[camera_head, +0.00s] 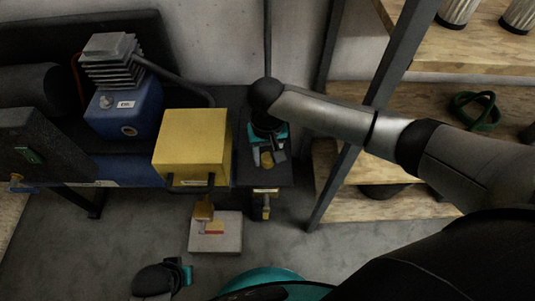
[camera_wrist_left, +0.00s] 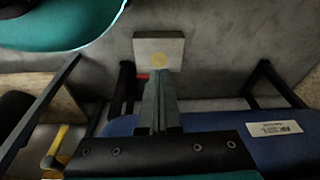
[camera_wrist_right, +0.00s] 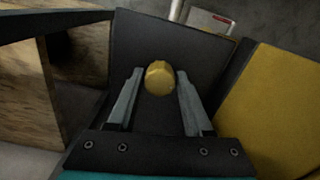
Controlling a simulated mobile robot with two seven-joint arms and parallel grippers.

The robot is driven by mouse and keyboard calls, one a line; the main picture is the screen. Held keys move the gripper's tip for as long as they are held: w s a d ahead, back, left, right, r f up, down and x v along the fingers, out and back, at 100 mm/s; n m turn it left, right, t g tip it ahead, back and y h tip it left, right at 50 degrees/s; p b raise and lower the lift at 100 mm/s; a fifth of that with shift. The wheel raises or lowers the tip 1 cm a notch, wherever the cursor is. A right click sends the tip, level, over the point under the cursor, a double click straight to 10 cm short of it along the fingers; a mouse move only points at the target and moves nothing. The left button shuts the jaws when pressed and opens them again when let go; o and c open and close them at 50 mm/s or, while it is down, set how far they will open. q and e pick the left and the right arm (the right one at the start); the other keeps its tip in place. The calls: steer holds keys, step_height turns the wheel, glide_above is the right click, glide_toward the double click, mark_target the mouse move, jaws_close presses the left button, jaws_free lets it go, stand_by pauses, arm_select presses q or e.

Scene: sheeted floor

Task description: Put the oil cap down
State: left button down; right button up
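The oil cap (camera_wrist_right: 160,78) is a round, gold-yellow piece in the right wrist view. It shows at the dark surface (camera_head: 270,177) to the right of the yellow box, and as a small yellow patch in the head view (camera_head: 267,159). My right gripper (camera_head: 267,146) reaches down over it. In the right wrist view its two fingers (camera_wrist_right: 160,73) stand apart, one on each side of the cap, with a narrow gap showing. My left gripper (camera_head: 186,272) is low at the front, away from the cap. In the left wrist view its fingers (camera_wrist_left: 157,72) are together and empty.
A yellow box (camera_head: 193,140) stands just left of the right gripper. A blue machine with grey fins (camera_head: 124,110) stands further left. A pale block (camera_head: 215,241) lies on the floor. A wooden shelf (camera_head: 350,205) with dark posts bounds the right side.

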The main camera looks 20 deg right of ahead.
mark_target(267, 158)
steer(key=o, duration=0.3)
steer(key=shift+r, duration=0.1)
steer(key=shift+r, duration=0.15)
step_height(267, 158, up, 3)
steer(key=p, duration=0.4)
arm_select(q)
steer(key=s+a+f+p, duration=0.4)
steer(key=s+a+f, duration=0.4)
steer(key=s+f, duration=0.15)
arm_select(e)
step_height(267, 158, up, 3)
steer(key=shift+f, duration=0.1)
arm_select(q)
steer(key=s+d+r+g+p, duration=0.1)
steer(key=s+d+r+p, duration=0.4)
steer(key=s+r+p, duration=0.2)
steer(key=shift+s+d+r+g, duration=0.2)
steer(key=shift+g, duration=0.1)
arm_select(e)
step_height(267, 158, up, 6)
